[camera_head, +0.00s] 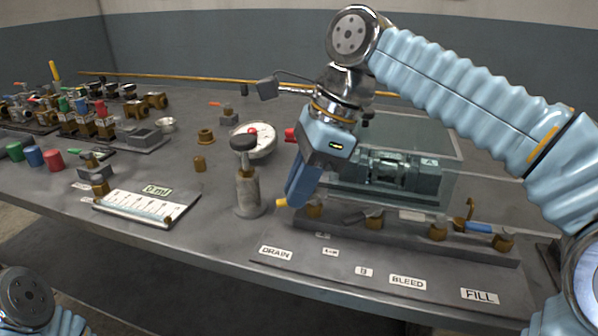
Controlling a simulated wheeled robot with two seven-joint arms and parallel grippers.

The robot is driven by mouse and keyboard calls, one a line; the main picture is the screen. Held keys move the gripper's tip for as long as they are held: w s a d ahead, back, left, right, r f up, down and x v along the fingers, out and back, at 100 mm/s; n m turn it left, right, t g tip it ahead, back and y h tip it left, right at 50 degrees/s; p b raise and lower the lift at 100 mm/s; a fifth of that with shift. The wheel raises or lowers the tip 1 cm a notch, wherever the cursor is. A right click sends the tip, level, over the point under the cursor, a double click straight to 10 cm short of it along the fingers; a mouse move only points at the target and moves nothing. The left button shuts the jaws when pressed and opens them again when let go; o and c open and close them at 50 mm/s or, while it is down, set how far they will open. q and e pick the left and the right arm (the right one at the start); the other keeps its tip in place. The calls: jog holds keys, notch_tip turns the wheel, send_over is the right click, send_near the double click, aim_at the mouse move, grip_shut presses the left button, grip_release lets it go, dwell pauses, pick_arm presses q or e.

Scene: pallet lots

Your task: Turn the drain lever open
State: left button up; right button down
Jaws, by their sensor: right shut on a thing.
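The front manifold carries several brass valves in a row behind printed labels. The DRAIN label (276,253) is at the left end, and the brass drain valve (315,208) is the leftmost one. My right gripper (291,196) reaches down from above at this valve, its blue fingers shut on the drain lever. The fingers hide most of the lever, so its angle is hard to tell. A small yellow tip (281,203) shows at the fingertips; I cannot tell whether it belongs to the lever. My left gripper is out of view; only part of my left arm shows at lower left.
A clear-covered pump unit (400,172) stands behind the valves. A black-knobbed post (248,190) and a gauge (257,139) stand just left of my right gripper. A blue-handled lever (478,227) is near the FILL label (480,295). A white graduated tray (140,207) lies left.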

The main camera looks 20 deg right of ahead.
jog(key=shift+s+r+n+g+p, duration=0.1)
jog(key=shift+s+n+g+p, duration=0.2)
jog(key=shift+n, duration=0.6)
jog(key=n+g, duration=0.1)
jog(key=n, duration=0.1)
jog(key=shift+s+n, duration=0.15)
jog(key=shift+n, duration=0.25)
jog(key=n, duration=0.1)
jog(key=n+g, duration=0.1)
jog(key=n, duration=0.2)
jog(key=shift+s+d+g+h, duration=0.25)
jog(key=shift+s+g+h, duration=0.05)
jog(key=shift+s+h, duration=0.1)
jog(key=shift+s+d+n+g+h, duration=0.2)
jog(key=shift+n+h, duration=0.1)
jog(key=shift+n, duration=0.65)
jog(key=shift+s+d+n+g+h, duration=0.1)
jog(key=shift+n+g+h, duration=0.15)
jog(key=shift+n, duration=0.7)
jog(key=c, duration=1.1)
grip_release()
